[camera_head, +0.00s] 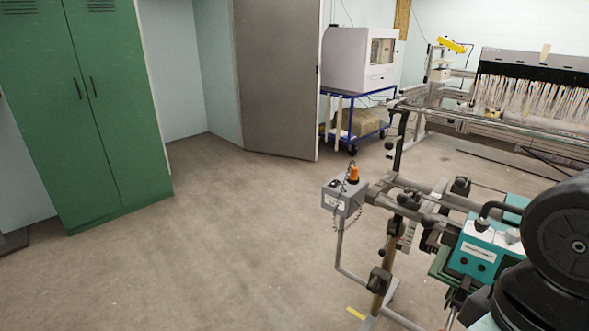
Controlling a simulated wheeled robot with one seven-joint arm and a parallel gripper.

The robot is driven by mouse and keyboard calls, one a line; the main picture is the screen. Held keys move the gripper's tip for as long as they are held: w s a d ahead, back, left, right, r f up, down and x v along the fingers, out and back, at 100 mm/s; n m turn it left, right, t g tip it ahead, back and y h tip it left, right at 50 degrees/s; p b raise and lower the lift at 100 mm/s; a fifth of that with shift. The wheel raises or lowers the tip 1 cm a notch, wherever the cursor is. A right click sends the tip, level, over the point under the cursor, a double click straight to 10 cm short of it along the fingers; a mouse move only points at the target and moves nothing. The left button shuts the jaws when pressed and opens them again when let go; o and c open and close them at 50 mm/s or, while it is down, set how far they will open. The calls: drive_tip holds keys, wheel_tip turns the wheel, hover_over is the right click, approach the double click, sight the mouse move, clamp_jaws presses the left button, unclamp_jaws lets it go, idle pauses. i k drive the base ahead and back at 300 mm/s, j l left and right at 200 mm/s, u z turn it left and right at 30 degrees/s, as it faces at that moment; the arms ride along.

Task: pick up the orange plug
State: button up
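The orange plug (353,173) is small and appears upright on top of a grey control box (343,197). A dark chain or cord hangs around the plug and down the box. The box sits on a bent metal stand at the left end of the machine frame. I cannot make out my gripper in this view. A large black rounded part at the lower right looks like part of my own arm, and its fingers do not show.
The machine frame (410,188) with rails, black knobs and a teal unit (478,252) extends right of the box. Open floor (250,240) lies to the left. Green lockers (95,120), a grey door (277,80) and a blue cart (357,122) stand behind.

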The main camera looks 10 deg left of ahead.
sight(355, 171)
drive_tip(key=i+j+u, duration=0.2)
drive_tip(key=u, duration=0.2)
drive_tip(key=i+j+u, duration=0.25)
drive_tip(key=u, duration=0.15)
drive_tip(key=i+j+u, duration=0.15)
drive_tip(key=i+u, duration=0.25)
drive_tip(key=i+j+u, duration=0.1)
drive_tip(key=u, duration=0.3)
drive_tip(key=i+j, duration=0.1)
drive_tip(key=i, duration=0.95)
drive_tip(key=i+z, duration=0.25)
drive_tip(key=z, duration=0.15)
drive_tip(key=i+z, duration=0.45)
drive_tip(key=z, duration=0.3)
drive_tip(key=i+j+z, duration=0.2)
drive_tip(key=z, duration=0.15)
drive_tip(key=i+z, duration=0.2)
drive_tip(key=z, duration=0.25)
drive_tip(key=i+j+z, duration=0.1)
drive_tip(key=i+z, duration=0.15)
drive_tip(key=z, duration=0.15)
drive_tip(key=i+j+z, duration=0.15)
drive_tip(key=z, duration=0.3)
